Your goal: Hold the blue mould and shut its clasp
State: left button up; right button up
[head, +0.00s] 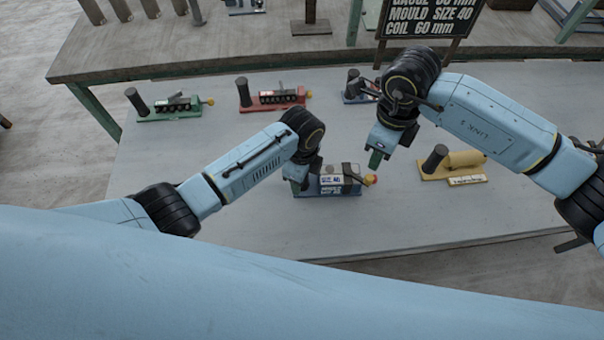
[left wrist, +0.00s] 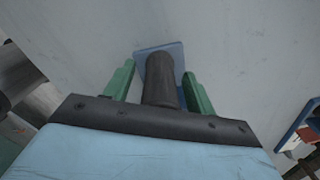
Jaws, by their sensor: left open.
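The blue mould (head: 335,190) lies on the grey table at front centre, with a white label reading 40, a dark part on top and a red-and-yellow knob (head: 371,180) at its right end. My left gripper (head: 297,187) is at its left end. In the left wrist view, its green fingers (left wrist: 158,72) are open, one on each side of a dark upright post (left wrist: 160,82) on the blue base (left wrist: 173,50); contact cannot be told. My right gripper (head: 376,160) points down above and right of the mould, apart from it; its finger gap is not clear.
A yellow mould (head: 452,165) lies to the right. Green (head: 168,115), red (head: 272,106) and another blue mould (head: 357,98) stand farther back, the last partly behind my right arm. A dark sign (head: 428,20) stands on the back bench. The table's front left is clear.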

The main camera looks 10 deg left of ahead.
pick_arm(q)
grip_shut()
pick_arm(e)
jog(key=shift+o, duration=0.5)
